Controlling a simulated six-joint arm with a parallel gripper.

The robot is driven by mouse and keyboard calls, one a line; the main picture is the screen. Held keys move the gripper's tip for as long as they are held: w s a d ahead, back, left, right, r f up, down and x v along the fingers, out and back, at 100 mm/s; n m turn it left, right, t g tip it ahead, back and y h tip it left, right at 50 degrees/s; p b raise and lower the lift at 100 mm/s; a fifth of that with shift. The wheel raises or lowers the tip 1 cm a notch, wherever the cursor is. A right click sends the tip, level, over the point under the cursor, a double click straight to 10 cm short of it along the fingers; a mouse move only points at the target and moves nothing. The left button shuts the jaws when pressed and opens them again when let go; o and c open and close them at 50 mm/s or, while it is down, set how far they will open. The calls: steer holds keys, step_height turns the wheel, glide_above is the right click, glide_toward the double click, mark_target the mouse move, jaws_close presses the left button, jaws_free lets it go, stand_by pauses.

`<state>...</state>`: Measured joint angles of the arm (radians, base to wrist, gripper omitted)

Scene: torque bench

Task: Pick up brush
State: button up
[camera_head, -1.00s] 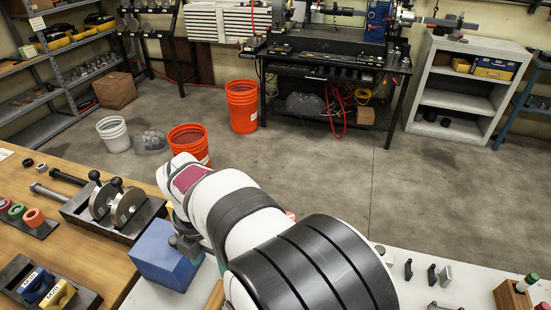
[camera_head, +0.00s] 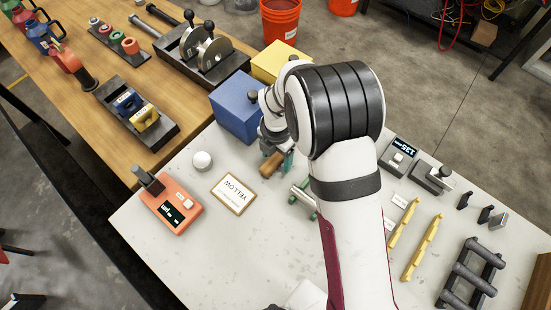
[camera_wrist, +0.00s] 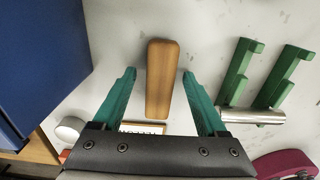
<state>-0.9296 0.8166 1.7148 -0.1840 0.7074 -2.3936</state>
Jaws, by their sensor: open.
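The brush, as far as I can tell, is the long brown wooden piece (camera_wrist: 162,82) on the white bench top in the wrist view. No bristles show. In the head view, one end of the wooden piece (camera_head: 271,166) sticks out beside my wrist, and the rest is hidden by my arm. My gripper (camera_wrist: 158,75) is open, with one teal finger on each side of the wood and gaps on both sides. I cannot tell how far the fingertips are above the bench. In the head view my gripper (camera_head: 287,162) is mostly hidden.
A blue box (camera_head: 236,108) stands close to the left of my gripper. A green stand (camera_wrist: 265,75) with a metal cylinder (camera_wrist: 252,116) is to its right in the wrist view. A YELLOW card (camera_head: 234,192) and orange meter (camera_head: 172,206) lie at left. Yellow tools (camera_head: 422,248) lie at right.

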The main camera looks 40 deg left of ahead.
mark_target(276, 157)
jaws_close()
stand_by(0.3)
steer(key=shift+r, duration=0.55)
step_height(276, 157, up, 3)
steer(key=shift+f, duration=0.1)
steer(key=w+d+r, duration=0.4)
steer(key=d+r, duration=0.3)
steer(key=d, duration=0.3)
steer(key=shift+w+d, duration=0.2)
steer(key=shift+d, duration=0.2)
